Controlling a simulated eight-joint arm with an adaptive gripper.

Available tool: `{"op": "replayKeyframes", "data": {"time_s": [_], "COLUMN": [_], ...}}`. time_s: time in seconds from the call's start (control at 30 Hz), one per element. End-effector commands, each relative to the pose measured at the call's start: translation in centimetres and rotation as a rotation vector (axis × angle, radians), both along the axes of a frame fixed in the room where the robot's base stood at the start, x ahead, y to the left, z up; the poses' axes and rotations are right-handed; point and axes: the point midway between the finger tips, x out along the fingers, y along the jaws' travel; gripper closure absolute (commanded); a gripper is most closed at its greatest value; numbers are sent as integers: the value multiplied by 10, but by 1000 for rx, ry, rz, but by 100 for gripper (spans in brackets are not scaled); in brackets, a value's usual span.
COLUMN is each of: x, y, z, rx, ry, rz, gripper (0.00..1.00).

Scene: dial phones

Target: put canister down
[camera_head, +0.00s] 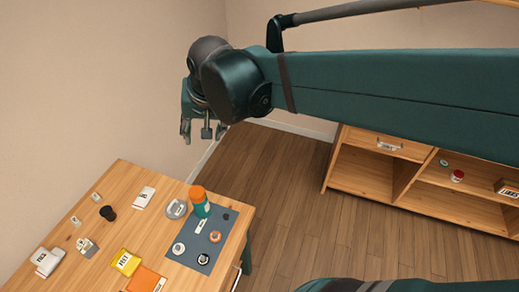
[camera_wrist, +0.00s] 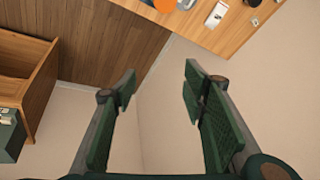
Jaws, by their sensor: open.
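The canister (camera_head: 200,208), teal with an orange cap, stands upright on the wooden table at the back left edge of the dark mat. My gripper (camera_head: 204,131) is raised, apart from the canister and beyond the table's far edge in the head view. In the wrist view my gripper (camera_wrist: 160,85) is open, with nothing between its fingers. An orange shape (camera_wrist: 163,4) is cut off at the top of the wrist view; I cannot tell if it is the canister's cap.
The table (camera_head: 150,235) holds a dark mat (camera_head: 211,258) with several small items, a grey ring-shaped object (camera_head: 176,209), a yellow box (camera_head: 126,262) and an orange box (camera_head: 146,280). A wooden shelf (camera_head: 362,176) stands at right. Bare floor lies between.

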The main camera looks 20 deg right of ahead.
Motion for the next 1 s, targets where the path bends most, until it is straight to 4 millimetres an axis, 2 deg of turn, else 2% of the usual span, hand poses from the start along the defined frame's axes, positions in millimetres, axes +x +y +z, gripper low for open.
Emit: {"op": "replayKeyframes", "data": {"time_s": [0.2,0.6,0.8,1.0], "x": [-31,-86,-111,-125], "y": [-37,-90,-111,-123], "z": [1,-7,-16,-22], "rx": [-43,-143,-198,-237], "ry": [-55,-153,-194,-220], "rz": [57,163,211,242], "gripper": [57,57,57,57]}}
